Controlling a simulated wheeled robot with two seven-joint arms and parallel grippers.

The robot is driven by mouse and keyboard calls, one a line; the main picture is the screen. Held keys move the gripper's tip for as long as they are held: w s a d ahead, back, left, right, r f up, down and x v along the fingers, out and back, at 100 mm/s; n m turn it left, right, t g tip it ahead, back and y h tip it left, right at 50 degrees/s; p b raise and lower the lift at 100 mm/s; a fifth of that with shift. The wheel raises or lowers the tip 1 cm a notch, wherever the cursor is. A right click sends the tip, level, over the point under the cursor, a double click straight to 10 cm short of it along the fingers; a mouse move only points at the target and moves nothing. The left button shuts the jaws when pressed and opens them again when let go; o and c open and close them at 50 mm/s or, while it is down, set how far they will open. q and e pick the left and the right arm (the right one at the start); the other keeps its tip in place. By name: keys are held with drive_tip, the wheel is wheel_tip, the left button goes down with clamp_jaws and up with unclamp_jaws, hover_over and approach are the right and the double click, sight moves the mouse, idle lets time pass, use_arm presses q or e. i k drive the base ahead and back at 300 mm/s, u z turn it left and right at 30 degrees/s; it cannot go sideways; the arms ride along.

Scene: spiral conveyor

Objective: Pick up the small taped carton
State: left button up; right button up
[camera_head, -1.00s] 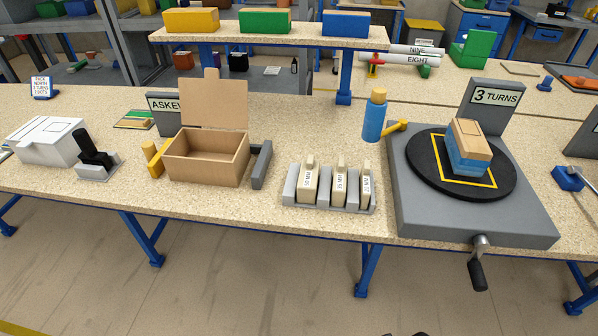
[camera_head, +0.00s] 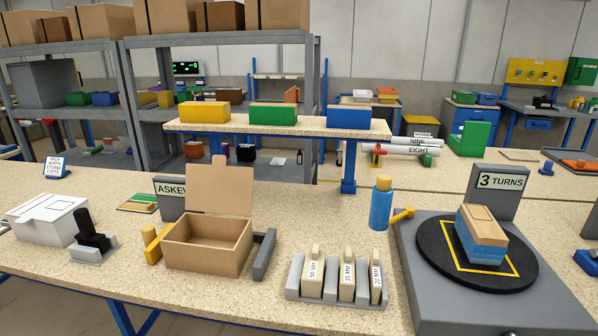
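Several brown cartons with dark tape strips stand on the top shelf of the grey rack at the upper left, among them a smaller one (camera_head: 219,17) between two larger ones. An open brown carton (camera_head: 207,246) with its lid raised sits on the near bench, and no tape shows on it. A tan and blue block-like box (camera_head: 482,236) rests on the black turntable (camera_head: 435,250) at the right. I cannot tell for sure which one is the small taped carton. Neither of my grippers is in view.
A grey holder (camera_head: 333,293) with several labelled tape blocks, a blue bottle (camera_head: 381,205), a white box (camera_head: 47,222) and a black-handled tool (camera_head: 92,234) stand on the bench. A raised shelf (camera_head: 290,127) behind holds yellow, green and blue boxes.

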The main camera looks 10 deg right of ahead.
sight(483, 241)
drive_tip(key=z, duration=1.45)
drive_tip(key=k, duration=0.3)
drive_tip(key=u, duration=0.7)
drive_tip(key=i, duration=0.95)
drive_tip(key=z, duration=0.55)
